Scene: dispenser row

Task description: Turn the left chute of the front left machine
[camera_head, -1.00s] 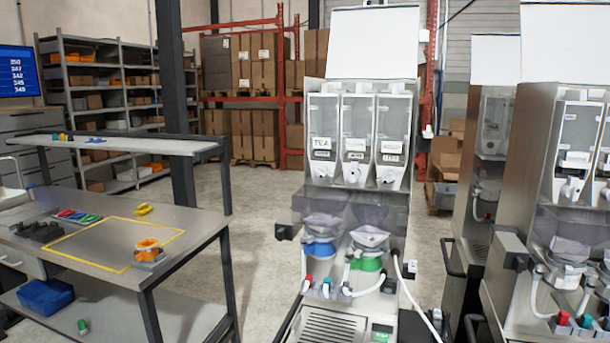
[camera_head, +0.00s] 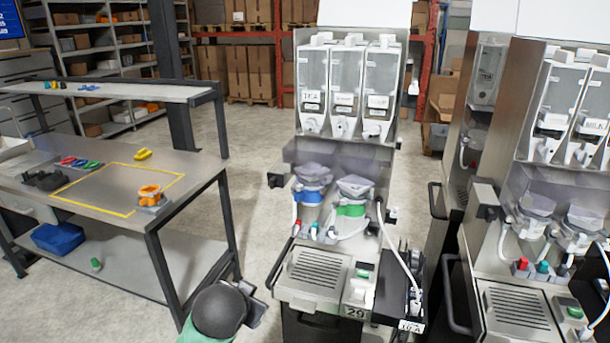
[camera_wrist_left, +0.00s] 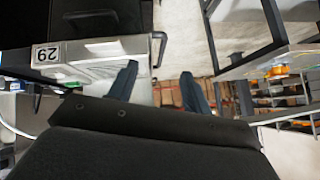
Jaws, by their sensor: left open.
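The front left machine (camera_head: 318,272), marked 29, stands in the middle of the head view. Its three clear canisters sit in a row. The left canister (camera_head: 313,85) has a TEA label and a white chute (camera_head: 312,124) at its foot. The chute's exact facing is too small to tell. My left arm rises at the bottom of the head view, its gripper (camera_head: 258,300) low beside the machine's left side and well below the chute. In the left wrist view my left gripper (camera_wrist_left: 157,82) has two dark fingers spread apart with nothing between them. My right gripper is out of view.
A steel workbench (camera_head: 95,250) with a yellow outline stands at left, holding an orange part (camera_head: 150,196). Bare floor lies between bench and machine. Another machine (camera_head: 520,295) stands close at right. A white hose (camera_head: 398,250) hangs on machine 29's right side.

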